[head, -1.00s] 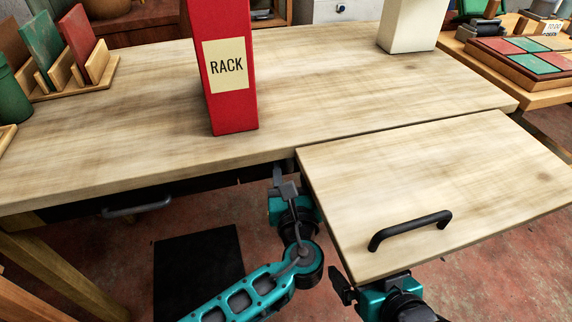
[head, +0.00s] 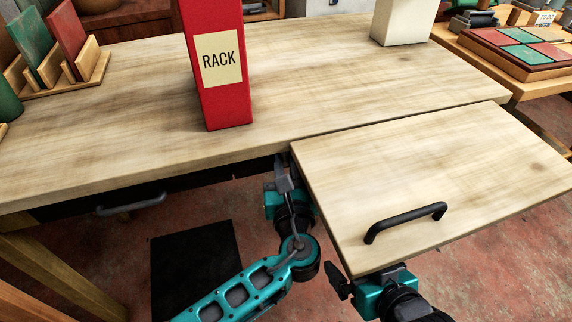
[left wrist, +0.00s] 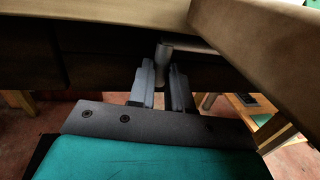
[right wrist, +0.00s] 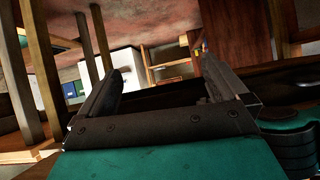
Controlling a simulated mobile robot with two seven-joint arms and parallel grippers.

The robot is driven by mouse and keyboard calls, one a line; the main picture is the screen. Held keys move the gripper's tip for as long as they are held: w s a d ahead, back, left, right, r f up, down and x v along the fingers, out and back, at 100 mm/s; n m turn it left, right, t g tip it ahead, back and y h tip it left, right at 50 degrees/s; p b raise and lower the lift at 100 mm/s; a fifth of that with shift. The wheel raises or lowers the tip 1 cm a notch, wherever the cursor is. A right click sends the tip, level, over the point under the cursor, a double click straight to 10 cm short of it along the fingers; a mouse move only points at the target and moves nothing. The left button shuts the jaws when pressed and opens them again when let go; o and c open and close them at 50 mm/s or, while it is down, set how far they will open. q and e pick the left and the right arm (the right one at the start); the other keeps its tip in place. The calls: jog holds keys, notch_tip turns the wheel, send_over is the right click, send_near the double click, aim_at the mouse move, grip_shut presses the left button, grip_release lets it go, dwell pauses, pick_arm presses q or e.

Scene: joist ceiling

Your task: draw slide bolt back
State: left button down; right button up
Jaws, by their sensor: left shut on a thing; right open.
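The slide bolt sits under the table's front edge, near the corner of the hinged-looking leaf (head: 430,170); most of it is hidden in the head view. In the left wrist view its grey upright knob (left wrist: 163,58) stands between my left fingers, with a bar running right from it. My left gripper (head: 283,168) is shut on this knob; it also shows in the left wrist view (left wrist: 163,85). My right gripper (head: 337,280) is open and empty below the leaf's front edge; its spread fingers show in the right wrist view (right wrist: 160,85).
A black handle (head: 405,222) is on the leaf. A red RACK box (head: 216,100) and a cream block (head: 400,25) stand on the wooden table (head: 120,110). A drawer handle (head: 130,205) is below its edge at left. A black mat (head: 195,280) lies on the floor.

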jog(key=shift+w+r, duration=0.1)
pick_arm(q)
jog(key=shift+a, duration=0.2)
jog(key=a+p, duration=0.1)
jog(key=s+a+p, duration=0.1)
jog(key=a, duration=0.1)
jog(key=shift+a+r+p, duration=0.15)
jog(key=shift+p, duration=0.25)
jog(key=shift+s+a, duration=0.15)
jog(key=shift+a, duration=0.1)
jog(key=shift+f, duration=0.2)
jog(key=c, duration=1.2)
grip_release()
jog(key=shift+a, duration=0.15)
jog(key=shift+o, duration=0.7)
pick_arm(e)
jog(key=shift+d+r, duration=0.4)
jog(key=shift+r, duration=0.25)
jog(key=shift+r, duration=0.1)
